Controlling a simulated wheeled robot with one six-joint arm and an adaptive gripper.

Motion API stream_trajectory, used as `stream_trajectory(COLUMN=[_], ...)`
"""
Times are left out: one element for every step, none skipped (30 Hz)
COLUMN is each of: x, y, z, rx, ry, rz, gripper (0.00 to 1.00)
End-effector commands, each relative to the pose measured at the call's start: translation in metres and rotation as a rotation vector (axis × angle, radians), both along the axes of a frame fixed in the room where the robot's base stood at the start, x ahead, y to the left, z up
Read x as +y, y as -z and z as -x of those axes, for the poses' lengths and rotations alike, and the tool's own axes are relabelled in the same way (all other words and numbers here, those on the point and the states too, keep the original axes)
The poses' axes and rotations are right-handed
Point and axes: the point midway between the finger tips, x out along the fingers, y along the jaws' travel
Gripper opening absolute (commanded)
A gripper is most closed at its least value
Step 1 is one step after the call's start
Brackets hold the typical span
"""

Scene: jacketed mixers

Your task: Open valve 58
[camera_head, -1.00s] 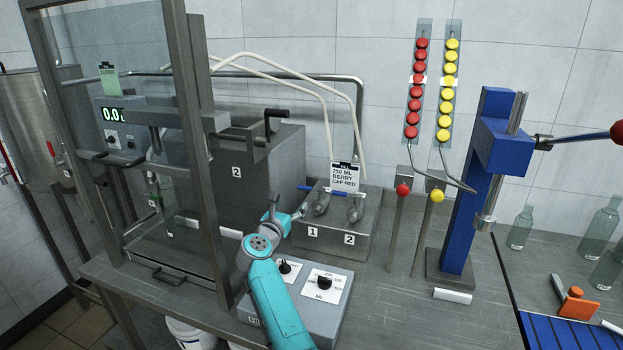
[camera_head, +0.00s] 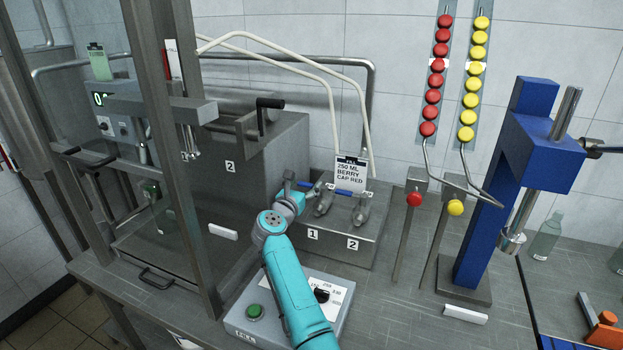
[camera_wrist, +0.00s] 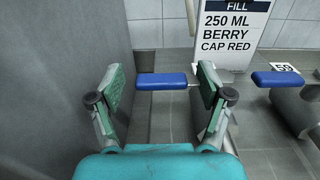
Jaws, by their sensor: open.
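Two valves with grey bodies and blue handles stand on a metal box (camera_head: 333,247), above the plates 1 and 2. In the wrist view, the left valve's blue handle (camera_wrist: 163,81) lies level between the spread fingers of my gripper (camera_wrist: 163,72), with gaps on both sides. No number tag is readable on it. The right valve's blue handle (camera_wrist: 277,78) is outside the right finger, next to a tag (camera_wrist: 285,67) that seems to read 59. In the head view, my open, empty gripper (camera_head: 300,184) is just left of the left valve (camera_head: 324,203), partly hiding its handle.
A card (camera_head: 351,176) reading 250 ML BERRY CAP RED stands behind the valves. A grey tank (camera_head: 245,165) rises close on the left. A control box (camera_head: 270,310) with a green button and a dial lies below my arm. A blue press (camera_head: 500,190) stands right.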

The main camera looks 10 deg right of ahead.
Motion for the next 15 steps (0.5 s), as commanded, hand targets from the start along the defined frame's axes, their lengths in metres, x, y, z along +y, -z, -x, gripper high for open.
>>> stream_trajectory(x=[0.0008, 0.0009, 0.0009, 0.001, 0.001, 0.001, 0.0009, 0.0008, 0.0008, 0.0007, 0.0007, 0.0007, 0.0006, 0.0006, 0.0006], y=[0.0001, 0.0001, 0.0001, 0.0001, 0.0001, 0.0001, 0.0, 0.0, 0.0, 0.0, 0.0, 0.0, 0.0, 0.0, 0.0], z=[-0.0003, -0.0004, -0.0005, -0.0006, -0.0006, -0.0006, -0.0005, -0.0006, -0.0006, -0.0005, -0.0006, -0.0006, -0.0005, -0.0005, -0.0005], rx=[0.0, 0.0, 0.0, 0.0, 0.0, 0.0, 0.0, 0.0, 0.0, 0.0, 0.0, 0.0, 0.0, 0.0, 0.0], ry=[-0.001, -0.001, -0.001, -0.001, -0.001, -0.001, -0.001, -0.001, -0.001, -0.001, -0.001, -0.001, -0.001, -0.001, -0.001], rz=[0.0, 0.0, 0.0, 0.0, 0.0, 0.0, 0.0, 0.0, 0.0, 0.0, 0.0, 0.0, 0.0, 0.0, 0.0], gripper=[0.78, 0.78, 0.78, 0.78, 0.78, 0.78, 0.78, 0.78, 0.78, 0.78, 0.71, 0.61, 0.53, 0.46, 0.36])
